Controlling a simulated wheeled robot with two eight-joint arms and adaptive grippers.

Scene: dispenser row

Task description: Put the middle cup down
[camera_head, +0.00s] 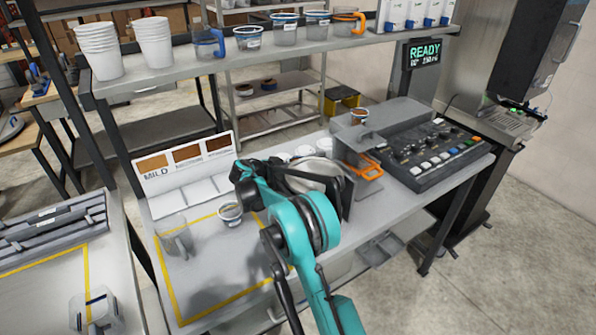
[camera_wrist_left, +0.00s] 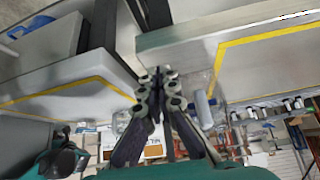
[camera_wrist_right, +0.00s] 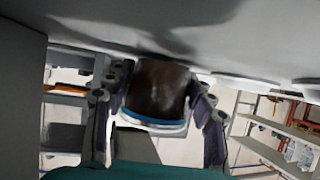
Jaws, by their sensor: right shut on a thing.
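My right gripper (camera_wrist_right: 158,78) is shut on a cup (camera_wrist_right: 155,92) with dark brown contents and a blue rim band, between its fingers in the right wrist view. The picture is upside down; whether the cup touches the table cannot be told. My teal right arm hides this cup in the head view.
A clear jug (camera_head: 176,236) stands inside the yellow outline. White square pads (camera_head: 195,192) lie before the colour sign (camera_head: 185,160). An orange handle (camera_head: 370,171) sticks out by the block, beside a button panel (camera_head: 422,150). The table's front left is clear.

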